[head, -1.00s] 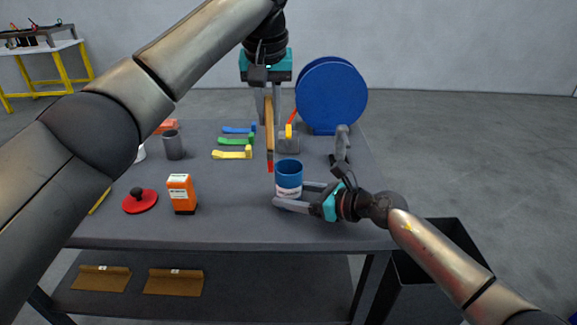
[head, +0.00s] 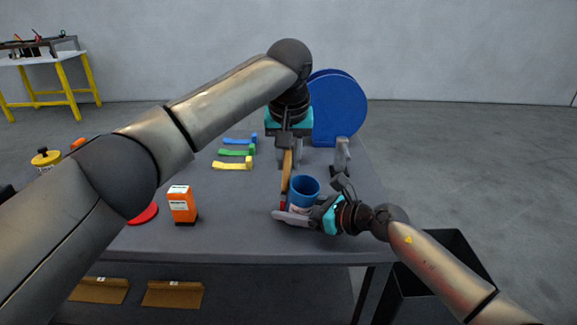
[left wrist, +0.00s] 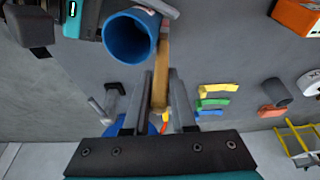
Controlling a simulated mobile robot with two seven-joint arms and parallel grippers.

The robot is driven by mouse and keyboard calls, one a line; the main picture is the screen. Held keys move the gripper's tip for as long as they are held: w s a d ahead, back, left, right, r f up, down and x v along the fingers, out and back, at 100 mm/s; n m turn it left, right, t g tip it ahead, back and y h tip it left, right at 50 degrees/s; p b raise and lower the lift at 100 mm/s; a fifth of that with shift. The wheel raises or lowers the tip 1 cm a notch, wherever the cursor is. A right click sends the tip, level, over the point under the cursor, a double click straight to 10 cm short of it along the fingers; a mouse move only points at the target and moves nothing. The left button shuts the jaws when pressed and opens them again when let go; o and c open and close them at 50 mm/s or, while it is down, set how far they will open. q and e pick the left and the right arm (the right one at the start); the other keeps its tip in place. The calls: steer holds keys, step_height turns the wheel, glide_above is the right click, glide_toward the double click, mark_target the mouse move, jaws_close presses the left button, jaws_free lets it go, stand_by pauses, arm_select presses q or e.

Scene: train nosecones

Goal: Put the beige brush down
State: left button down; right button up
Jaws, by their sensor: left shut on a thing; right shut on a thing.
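The beige brush (head: 287,172) hangs about upright below my left gripper (head: 288,150), which is shut on its upper part. Its red lower end is just left of the blue cup (head: 305,190) in the head view, close to a finger of my right gripper (head: 292,214). The right gripper is shut around the cup, low over the table. In the left wrist view the brush (left wrist: 161,72) runs between the left fingers and past the side of the cup (left wrist: 130,38), outside its opening. I cannot tell whether the brush touches the cup or the table.
The grey table (head: 235,225) holds an orange box (head: 182,204), a red lid-like disc partly hidden by my left arm, and blue, green and yellow (head: 232,166) pieces. A large blue reel (head: 340,107) stands behind. A black bin (head: 440,270) is at the right.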

arm_select(q)
steer(key=shift+s+d+f, duration=0.1)
steer(key=shift+d+f, duration=0.05)
steer(key=shift+f, duration=0.4)
steer(key=shift+d+f, duration=0.15)
steer(key=shift+f, duration=0.35)
steer(key=c, duration=0.8)
jaws_free()
steer(key=shift+a, duration=0.1)
steer(key=shift+r, duration=0.1)
steer(key=v, duration=1.2)
steer(key=shift+a+r, duration=0.1)
steer(key=shift+a, duration=0.05)
